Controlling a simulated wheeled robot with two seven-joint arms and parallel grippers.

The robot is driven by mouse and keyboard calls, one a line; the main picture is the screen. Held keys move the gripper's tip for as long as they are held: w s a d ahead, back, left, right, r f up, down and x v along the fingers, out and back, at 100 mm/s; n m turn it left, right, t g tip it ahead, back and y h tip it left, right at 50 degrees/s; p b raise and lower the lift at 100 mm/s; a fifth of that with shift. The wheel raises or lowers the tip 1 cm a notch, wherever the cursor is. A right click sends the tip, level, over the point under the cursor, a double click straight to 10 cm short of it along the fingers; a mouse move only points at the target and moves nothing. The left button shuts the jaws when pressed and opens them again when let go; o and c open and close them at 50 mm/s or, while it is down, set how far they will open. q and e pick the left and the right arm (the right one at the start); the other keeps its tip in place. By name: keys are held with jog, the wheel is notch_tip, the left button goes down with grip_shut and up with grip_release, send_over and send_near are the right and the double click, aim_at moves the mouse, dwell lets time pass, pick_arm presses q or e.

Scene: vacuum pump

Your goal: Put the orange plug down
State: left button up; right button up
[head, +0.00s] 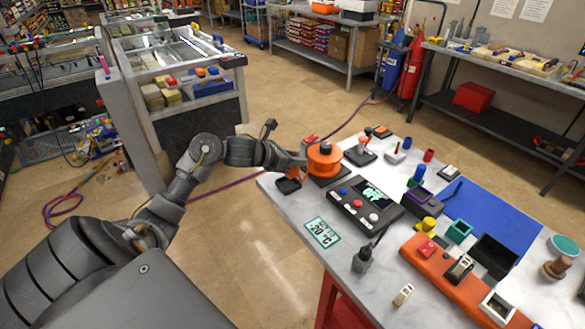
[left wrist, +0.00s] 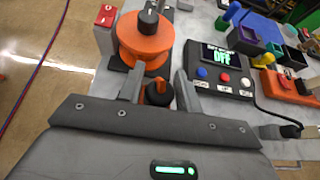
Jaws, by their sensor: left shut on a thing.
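The orange plug (left wrist: 157,91), orange with a dark body, is between the two fingers of my left gripper (left wrist: 159,82) in the left wrist view. The gripper is shut on it. In the head view my left gripper (head: 302,160) is at the table's left corner, right beside a large orange round part (head: 325,160). The large orange part also shows just beyond the fingertips in the left wrist view (left wrist: 145,45). Whether the plug touches the surface below is unclear. My right gripper is not in view.
A black control box (head: 365,205) with a lit display and coloured buttons stands right of the gripper. A temperature label (head: 322,233) lies nearer. Coloured parts and an orange holder (head: 440,270) fill the right side.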

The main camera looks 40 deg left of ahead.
pick_arm(q)
jog(key=a+f, duration=0.1)
jog(key=w+f, duration=0.1)
jog(key=w+a+f, duration=0.1)
jog(key=f, duration=0.1)
jog(key=shift+a+p, duration=0.3)
jog(key=shift+p, duration=0.05)
notch_tip(320, 180, down, 3)
jog(key=shift+r+p, duration=0.15)
jog(key=shift+p, duration=0.8)
jog(key=shift+f, duration=0.25)
jog(key=shift+f, duration=0.1)
jog(key=shift+f+b, duration=0.1)
jog(key=shift+b, duration=0.2)
jog(key=o, duration=1)
